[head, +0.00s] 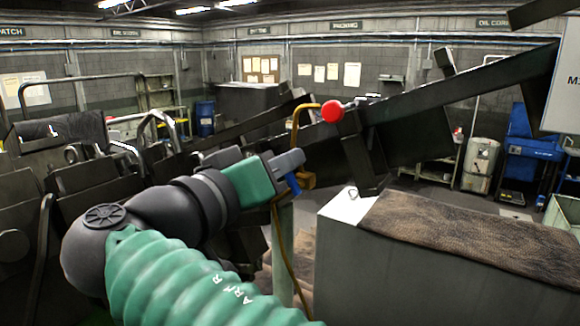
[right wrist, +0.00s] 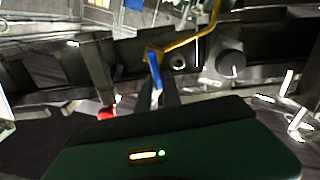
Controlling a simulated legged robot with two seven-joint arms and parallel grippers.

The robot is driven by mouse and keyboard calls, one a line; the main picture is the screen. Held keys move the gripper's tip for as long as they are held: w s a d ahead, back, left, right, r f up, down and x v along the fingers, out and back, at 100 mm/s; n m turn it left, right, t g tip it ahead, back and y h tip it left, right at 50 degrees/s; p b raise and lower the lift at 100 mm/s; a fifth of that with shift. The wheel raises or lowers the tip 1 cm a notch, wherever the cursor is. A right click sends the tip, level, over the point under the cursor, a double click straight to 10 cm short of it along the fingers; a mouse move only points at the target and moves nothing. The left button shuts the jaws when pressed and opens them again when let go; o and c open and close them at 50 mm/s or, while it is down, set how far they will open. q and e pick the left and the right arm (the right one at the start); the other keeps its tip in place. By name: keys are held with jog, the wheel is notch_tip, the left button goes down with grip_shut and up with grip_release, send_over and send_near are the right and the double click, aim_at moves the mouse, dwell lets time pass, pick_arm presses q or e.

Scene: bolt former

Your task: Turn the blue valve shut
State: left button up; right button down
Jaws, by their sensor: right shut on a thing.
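The blue valve (head: 293,184) is a small blue lever beside a yellow-brown pipe (head: 297,128), near the middle of the head view. My right gripper (head: 297,163) reaches it from the left and is shut on the lever; the fingers cover part of it. In the right wrist view the blue lever (right wrist: 153,68) stands up from between the fingertips (right wrist: 165,92), with the yellow pipe (right wrist: 192,38) behind it. The exact contact is small and partly hidden. My left gripper is in neither view.
A red ball knob (head: 332,111) stands just above and right of the valve, close to the pipe. A grey block (head: 370,250) with a brown mat (head: 460,235) fills the lower right. A dark sloping chute (head: 455,88) runs behind.

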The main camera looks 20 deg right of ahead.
jog(key=shift+w+a+f+n, duration=0.1)
jog(key=shift+a+f+n, duration=0.05)
jog(key=shift+n, duration=0.45)
jog(key=c, duration=1.5)
grip_release()
jog(key=shift+a, duration=0.25)
jog(key=v, duration=1.7)
jog(key=shift+w+a+f, duration=0.1)
jog(key=shift+w+a, duration=0.05)
